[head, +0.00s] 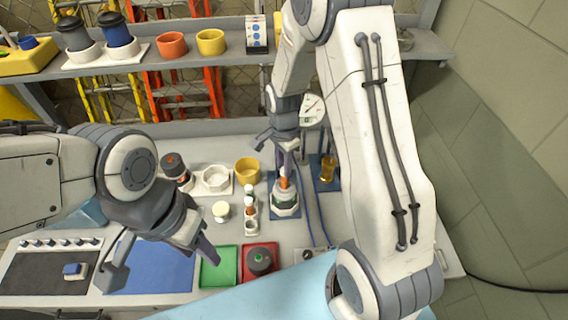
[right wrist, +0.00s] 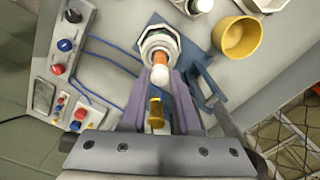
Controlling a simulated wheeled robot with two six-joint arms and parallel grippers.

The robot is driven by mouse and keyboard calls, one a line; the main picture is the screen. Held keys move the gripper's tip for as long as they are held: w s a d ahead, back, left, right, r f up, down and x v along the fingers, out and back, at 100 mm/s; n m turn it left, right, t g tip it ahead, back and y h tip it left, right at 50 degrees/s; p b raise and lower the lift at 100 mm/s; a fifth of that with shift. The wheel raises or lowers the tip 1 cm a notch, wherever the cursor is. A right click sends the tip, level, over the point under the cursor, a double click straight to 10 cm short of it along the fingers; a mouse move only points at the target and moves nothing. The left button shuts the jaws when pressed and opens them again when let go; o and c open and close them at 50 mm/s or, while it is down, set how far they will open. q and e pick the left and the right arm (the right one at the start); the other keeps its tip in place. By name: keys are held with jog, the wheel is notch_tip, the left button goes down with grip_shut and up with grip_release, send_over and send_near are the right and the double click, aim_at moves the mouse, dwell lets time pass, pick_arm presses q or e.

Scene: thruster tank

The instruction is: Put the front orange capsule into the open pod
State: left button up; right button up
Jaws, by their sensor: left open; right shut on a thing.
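My right gripper (head: 285,160) is shut on an orange capsule (head: 284,182) with a white end, held upright over the open pod. The capsule also shows between the purple-grey fingers in the right wrist view (right wrist: 159,60). The pod (head: 285,205) is a white, ringed cup on a blue mat; its white rim (right wrist: 147,41) surrounds the capsule's lower part in the right wrist view. I cannot tell how deep the capsule sits. Other small orange and white capsules (head: 249,201) stand in a holder left of the pod. My left gripper (head: 160,259) is open and empty over the front left of the table.
A yellow cup (head: 247,171) and a white octagonal cup (head: 215,178) stand behind left. An amber cylinder (head: 327,168) stands right of the pod. A red tray (head: 245,262) with a dark knob and a green tray (head: 217,272) lie in front. A switch panel (right wrist: 65,65) is near the right arm.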

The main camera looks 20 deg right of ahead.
jog(key=shift+f, duration=0.25)
dwell(0.3)
jog(key=shift+f+b, duration=0.65)
jog(key=shift+f, duration=0.3)
jog(key=shift+f+b, duration=0.6)
jog(key=shift+f, duration=0.1)
jog(key=o, duration=0.9)
